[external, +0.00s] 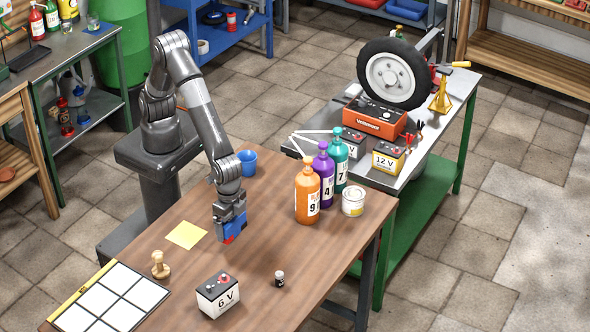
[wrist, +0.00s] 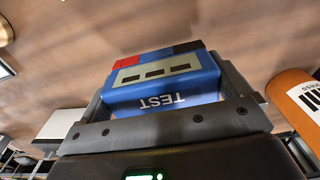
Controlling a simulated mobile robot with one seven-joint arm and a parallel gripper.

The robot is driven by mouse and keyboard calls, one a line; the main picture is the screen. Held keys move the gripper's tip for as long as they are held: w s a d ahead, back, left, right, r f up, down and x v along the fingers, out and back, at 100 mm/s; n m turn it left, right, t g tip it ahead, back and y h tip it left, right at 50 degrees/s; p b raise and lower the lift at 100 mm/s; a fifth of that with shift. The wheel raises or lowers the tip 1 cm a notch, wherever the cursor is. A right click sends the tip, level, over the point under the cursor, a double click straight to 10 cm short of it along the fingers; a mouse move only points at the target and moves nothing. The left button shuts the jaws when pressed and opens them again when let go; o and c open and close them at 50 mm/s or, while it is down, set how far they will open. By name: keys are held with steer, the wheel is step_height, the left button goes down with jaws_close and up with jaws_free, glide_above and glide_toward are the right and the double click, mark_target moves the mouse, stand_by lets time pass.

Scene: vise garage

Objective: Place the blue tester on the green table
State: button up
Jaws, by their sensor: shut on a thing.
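The blue tester (external: 236,222) is a small blue box with a red part and a dark part at its end. My gripper (external: 230,212) is shut on it, over the brown wooden table (external: 180,275). The external view does not show clearly how far it is above the tabletop. In the wrist view, the tester (wrist: 165,84) sits between the two fingers (wrist: 165,95), with its TEST lettering upside down. The green table (external: 463,135) stands at the right, with a grey top, green legs and a green lower shelf.
Orange (external: 307,195), purple (external: 323,172) and teal (external: 340,165) bottles and a white can (external: 352,202) stand between my gripper and the green table. That table holds a wheel (external: 388,73), a red toolbox (external: 374,118) and a 12 V battery (external: 388,157). A 6 V battery (external: 218,296) stands nearer the front.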

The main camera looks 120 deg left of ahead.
mark_target(233, 233)
steer(key=shift+w+a+f, duration=0.1)
steer(key=shift+w+f, duration=0.05)
steer(key=shift+f, duration=1.95)
steer(key=shift+f, duration=0.15)
steer(key=o, duration=0.8)
